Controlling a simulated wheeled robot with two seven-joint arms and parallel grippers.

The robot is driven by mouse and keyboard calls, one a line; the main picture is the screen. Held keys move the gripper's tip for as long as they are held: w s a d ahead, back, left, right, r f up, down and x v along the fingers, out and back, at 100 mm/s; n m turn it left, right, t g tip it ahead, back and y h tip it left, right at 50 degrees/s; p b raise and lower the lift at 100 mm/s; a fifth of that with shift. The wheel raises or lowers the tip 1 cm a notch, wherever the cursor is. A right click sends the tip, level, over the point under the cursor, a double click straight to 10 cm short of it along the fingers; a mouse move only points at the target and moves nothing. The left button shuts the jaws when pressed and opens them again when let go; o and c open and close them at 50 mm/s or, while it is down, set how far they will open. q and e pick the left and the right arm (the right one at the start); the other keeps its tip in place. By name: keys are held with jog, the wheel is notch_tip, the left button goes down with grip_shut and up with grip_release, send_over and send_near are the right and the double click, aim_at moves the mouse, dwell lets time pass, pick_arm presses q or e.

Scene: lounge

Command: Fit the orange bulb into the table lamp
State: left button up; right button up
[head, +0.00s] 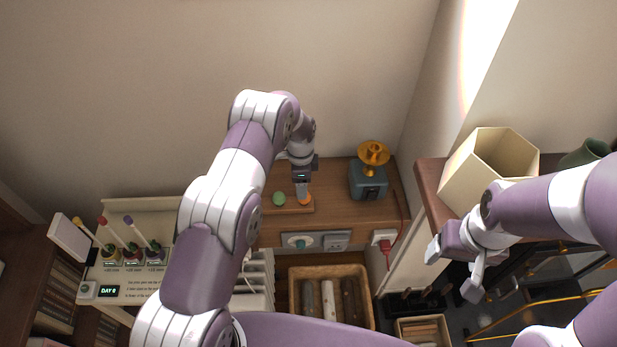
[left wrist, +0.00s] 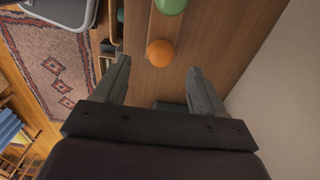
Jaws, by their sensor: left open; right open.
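The orange bulb (head: 306,200) sits on a low wooden board (head: 292,209) on the wooden cabinet top, right of a green bulb (head: 279,198). My left gripper (head: 302,189) is open just above the orange bulb and partly hides it. In the left wrist view, the orange bulb (left wrist: 160,53) shows between the tips of the open fingers (left wrist: 159,64), with nothing gripped. The table lamp (head: 368,183), a blue-grey box with a golden dish-shaped top, stands to the right near the wall. My right gripper (head: 454,270) is open and empty at the right.
A red plug (head: 385,246) and sockets line the cabinet's front. A cream hexagonal container (head: 488,168) stands on a side shelf at right. A wicker basket (head: 329,272) is below the cabinet. A display with potted items (head: 130,250) is at left. Bare cabinet top lies between board and lamp.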

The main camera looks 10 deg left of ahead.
pick_arm(q)
jog(key=f+b, duration=0.1)
jog(key=f, duration=0.2)
jog(key=d+f+b, duration=0.1)
jog(key=f, duration=0.1)
jog(key=shift+w+b, duration=0.35)
jog(key=f+b, duration=0.2)
jog(key=f, duration=0.1)
jog(key=shift+s+a+b, duration=0.15)
jog(key=shift+a+b, duration=0.05)
jog(key=shift+b, duration=0.2)
jog(key=shift+a+f+b, duration=0.1)
jog(key=shift+f+b, duration=0.2)
jog(key=shift+f, duration=0.15)
jog(key=shift+d, duration=0.2)
pick_arm(e)
notch_tip(320, 180, down, 7)
jog(key=d, duration=0.1)
jog(key=shift+w, duration=0.35)
pick_arm(q)
jog(key=shift+a, duration=0.1)
jog(key=c, duration=1)
pick_arm(e)
jog(key=shift+a+r, duration=0.1)
jog(key=shift+r, duration=0.05)
pick_arm(q)
jog(key=shift+c, duration=0.2)
